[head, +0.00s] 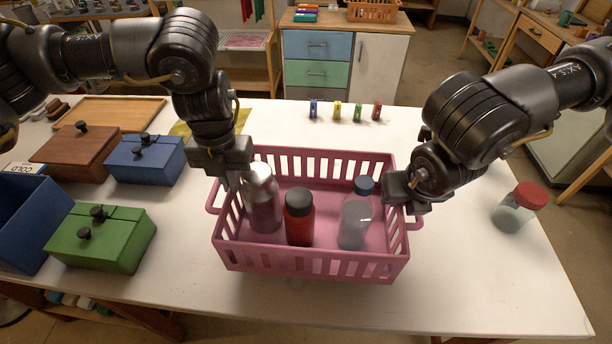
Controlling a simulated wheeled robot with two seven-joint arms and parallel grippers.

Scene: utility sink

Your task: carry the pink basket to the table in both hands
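The pink basket (310,262) stands on a white table (480,290), with slotted walls and a loop handle on each side. In it stand a silver-capped bottle (263,205), a red bottle with a dark cap (299,222) and a clear bottle with a blue cap (355,222). My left gripper (232,182) points down at the basket's left rim, by the left handle (212,196). My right gripper (405,205) is at the right rim, by the right handle (415,224). The fingertips are partly hidden, so their grip on the handles is unclear.
A red-lidded jar (518,208) stands to the right. Green (102,240), blue (145,160) and brown (75,152) lidded boxes stand to the left. Several small coloured items (345,111) line the back edge. The table's front right is clear. A drawer cabinet (343,62) stands behind.

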